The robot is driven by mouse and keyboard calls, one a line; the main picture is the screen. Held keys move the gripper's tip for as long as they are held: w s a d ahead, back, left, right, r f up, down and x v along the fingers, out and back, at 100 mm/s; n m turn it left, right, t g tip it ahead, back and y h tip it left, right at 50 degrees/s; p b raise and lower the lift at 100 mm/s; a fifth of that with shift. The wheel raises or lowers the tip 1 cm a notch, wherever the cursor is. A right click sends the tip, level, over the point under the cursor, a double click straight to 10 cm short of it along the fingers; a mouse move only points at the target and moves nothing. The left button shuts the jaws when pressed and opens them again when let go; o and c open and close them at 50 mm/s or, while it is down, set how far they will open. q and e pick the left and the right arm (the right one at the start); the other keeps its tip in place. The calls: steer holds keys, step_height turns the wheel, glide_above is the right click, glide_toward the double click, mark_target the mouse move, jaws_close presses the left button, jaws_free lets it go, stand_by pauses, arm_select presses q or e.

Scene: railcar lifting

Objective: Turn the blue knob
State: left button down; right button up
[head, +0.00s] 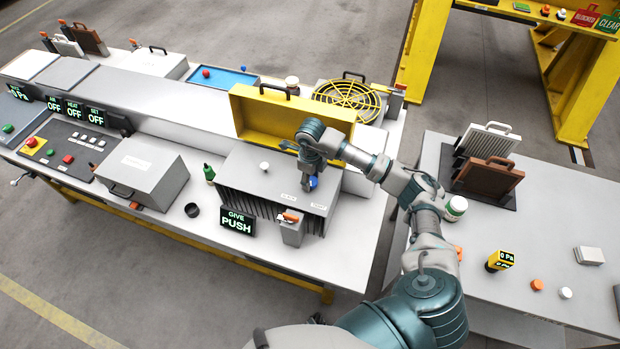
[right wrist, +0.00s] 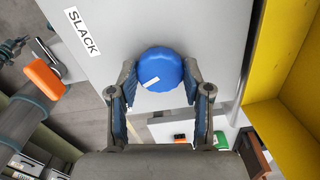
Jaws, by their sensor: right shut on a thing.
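The blue knob (head: 313,183) sits on top of the grey ribbed box (head: 270,175), near its right end. In the right wrist view the round blue knob (right wrist: 160,68) has a white mark near its lower left edge. My right gripper (head: 308,178) reaches down onto it from above. In the right wrist view its fingers (right wrist: 159,74) stand on either side of the knob and are shut on it. A label "SLACK" (right wrist: 82,32) is on the panel beside the knob. My left gripper is not in view.
A yellow open box (head: 285,117) stands right behind the knob. An orange-handled lever (head: 290,218) and a "GIVE PUSH" display (head: 237,222) are at the front. A side table (head: 480,240) at the right holds two filter panels and small items.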

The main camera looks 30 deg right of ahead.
mark_target(311, 180)
steer(key=shift+s+f+m, duration=0.1)
steer(key=shift+m, duration=1.05)
steer(key=shift+s+f+m, duration=0.1)
steer(key=shift+m, duration=1.05)
steer(key=o, duration=1.2)
steer(key=shift+c, duration=0.2)
steer(key=shift+w+d, duration=0.1)
steer(key=shift+r, duration=0.1)
steer(key=shift+r, duration=0.15)
step_height(311, 180, up, 12)
steer(key=shift+f, duration=0.25)
